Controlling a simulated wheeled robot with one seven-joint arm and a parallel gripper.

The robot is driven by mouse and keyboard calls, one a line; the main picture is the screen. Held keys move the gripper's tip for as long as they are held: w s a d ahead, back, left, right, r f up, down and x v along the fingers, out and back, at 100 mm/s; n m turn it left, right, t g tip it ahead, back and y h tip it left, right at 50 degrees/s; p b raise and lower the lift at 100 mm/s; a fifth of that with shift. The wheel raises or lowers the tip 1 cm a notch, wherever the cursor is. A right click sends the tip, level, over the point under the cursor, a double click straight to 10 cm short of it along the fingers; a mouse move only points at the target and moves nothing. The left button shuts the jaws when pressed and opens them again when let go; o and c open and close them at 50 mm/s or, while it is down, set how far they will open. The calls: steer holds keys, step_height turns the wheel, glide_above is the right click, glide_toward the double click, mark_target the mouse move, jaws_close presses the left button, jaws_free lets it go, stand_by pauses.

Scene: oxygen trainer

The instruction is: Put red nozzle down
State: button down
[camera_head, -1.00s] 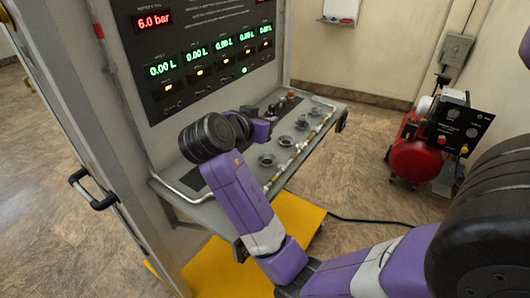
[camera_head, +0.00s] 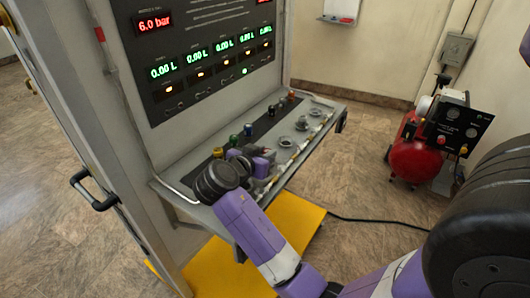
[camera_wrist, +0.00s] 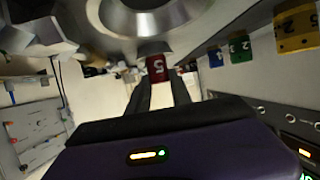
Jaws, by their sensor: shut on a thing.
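In the wrist view a red nozzle (camera_wrist: 157,68) marked "5" sits between the two dark fingertips of my gripper (camera_wrist: 160,84), which is shut on it. A large round metal fitting (camera_wrist: 150,14) is close beyond it, at the top of the picture; I cannot tell whether the nozzle touches it. In the head view my gripper (camera_head: 262,163) is over the near part of the trainer's grey shelf (camera_head: 193,208). The held nozzle cannot be made out there, as my wrist covers most of that area.
Yellow (camera_head: 218,152), green (camera_head: 233,140) and blue (camera_head: 248,129) nozzles stand in a row at the shelf's back. Several round metal fittings (camera_head: 301,124) lie along the shelf. The upright display panel (camera_head: 205,55) rises behind. A red compressor (camera_head: 413,160) stands on the floor at right.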

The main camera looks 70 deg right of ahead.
steer(key=shift+f, duration=0.2)
steer(key=c, duration=1.2)
jaws_free()
steer(key=shift+o, duration=0.2)
steer(key=shift+r, duration=0.2)
steer(key=b+v, duration=0.2)
steer(key=v, duration=1)
